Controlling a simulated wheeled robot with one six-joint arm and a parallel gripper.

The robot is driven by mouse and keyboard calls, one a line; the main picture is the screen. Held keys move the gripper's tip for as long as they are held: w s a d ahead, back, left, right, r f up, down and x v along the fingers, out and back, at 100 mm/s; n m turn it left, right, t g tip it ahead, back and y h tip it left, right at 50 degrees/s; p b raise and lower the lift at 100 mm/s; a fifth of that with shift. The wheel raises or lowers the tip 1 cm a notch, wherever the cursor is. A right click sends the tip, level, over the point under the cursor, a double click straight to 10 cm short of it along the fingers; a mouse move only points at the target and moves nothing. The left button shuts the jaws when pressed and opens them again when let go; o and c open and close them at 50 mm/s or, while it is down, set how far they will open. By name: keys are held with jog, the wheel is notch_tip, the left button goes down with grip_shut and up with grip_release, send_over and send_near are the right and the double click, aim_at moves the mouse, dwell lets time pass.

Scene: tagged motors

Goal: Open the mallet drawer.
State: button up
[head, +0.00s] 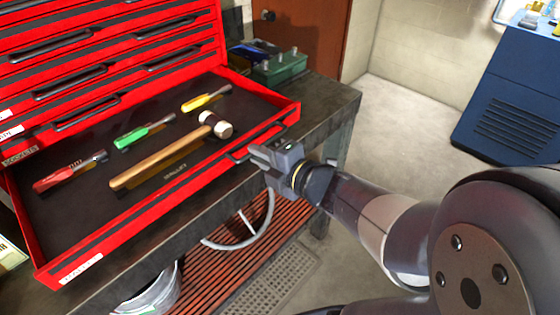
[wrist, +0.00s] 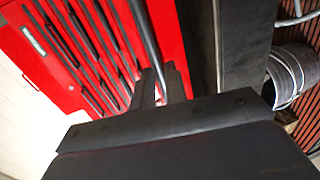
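The mallet drawer (head: 145,222) is the lowest drawer of the red tool chest and stands pulled far out. A mallet (head: 160,163) with a wooden handle and pale head lies inside, by a label on the dark liner. My gripper (head: 268,158) is at the right part of the drawer's front. In the wrist view, its two fingers (wrist: 162,84) stand close together on either side of the drawer's dark handle bar (wrist: 146,32) and look closed on it. The exact contact is partly hidden.
Red (head: 70,172), green (head: 143,132) and yellow (head: 205,98) screwdrivers lie in the drawer. The closed drawers (head: 110,60) above have dark handles. A green box (head: 280,68) stands on the dark workbench (head: 325,100). A blue cabinet (head: 510,110) stands far right, with clear floor between.

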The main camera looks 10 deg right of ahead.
jog(key=p+v, duration=0.1)
jog(key=v, duration=0.6)
jog(key=shift+s+d, duration=0.1)
dwell(0.5)
jog(key=b+x, duration=0.1)
jog(key=x, duration=0.8)
jog(key=shift+b, duration=0.3)
jog(key=shift+r, duration=0.1)
jog(key=shift+d, duration=0.1)
